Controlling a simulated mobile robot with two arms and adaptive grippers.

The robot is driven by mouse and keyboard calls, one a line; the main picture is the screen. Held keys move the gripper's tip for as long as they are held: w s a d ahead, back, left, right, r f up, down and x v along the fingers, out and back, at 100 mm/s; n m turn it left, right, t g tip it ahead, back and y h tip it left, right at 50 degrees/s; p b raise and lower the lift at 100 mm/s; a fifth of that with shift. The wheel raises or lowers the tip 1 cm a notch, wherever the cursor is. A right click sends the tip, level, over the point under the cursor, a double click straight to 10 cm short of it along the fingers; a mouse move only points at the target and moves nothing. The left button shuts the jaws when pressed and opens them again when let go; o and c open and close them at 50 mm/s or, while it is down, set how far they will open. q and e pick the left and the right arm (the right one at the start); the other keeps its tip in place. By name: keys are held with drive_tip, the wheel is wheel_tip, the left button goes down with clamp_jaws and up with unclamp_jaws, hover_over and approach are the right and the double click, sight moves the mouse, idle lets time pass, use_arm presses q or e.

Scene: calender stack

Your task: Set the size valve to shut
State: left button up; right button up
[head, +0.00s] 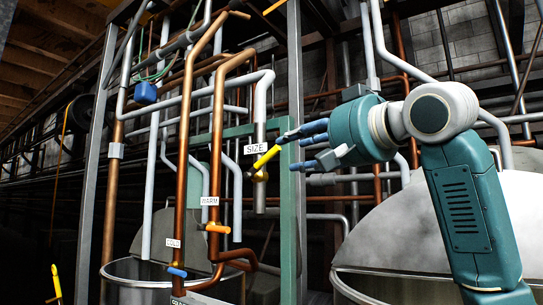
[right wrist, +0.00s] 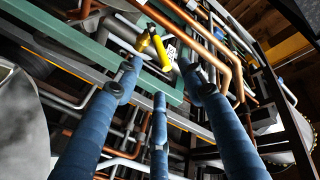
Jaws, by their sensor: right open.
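The size valve has a yellow handle (head: 266,157) below the white SIZE label (head: 255,148), on a pale vertical pipe. The handle slants from lower left to upper right, and its brass body (head: 261,176) shows behind it. In the right wrist view the yellow handle (right wrist: 160,50) is beyond the fingertips, near the label (right wrist: 171,52). My right gripper (head: 290,152) is open, with its blue fingers spread just right of the handle. One fingertip is near the handle's upper end; I cannot tell whether they touch. My left gripper is not in view.
An orange WARM handle (head: 216,228) and a blue COLD handle (head: 177,272) are on copper pipes at lower left. A green-grey frame post (head: 289,215) stands beside the size valve. A large metal tank (head: 385,240) is below my right arm. Pipes crowd the back.

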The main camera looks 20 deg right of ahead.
sight(270, 158)
drive_tip(key=p+x, duration=0.4)
drive_tip(key=x, duration=0.5)
drive_tip(key=shift+w+p, duration=0.15)
drive_tip(key=shift+p, duration=0.2)
drive_tip(key=shift+w+a+f, duration=0.15)
drive_tip(key=shift+w+f, duration=0.05)
drive_tip(key=shift+w, duration=0.4)
drive_tip(key=shift+s, duration=0.1)
clamp_jaws()
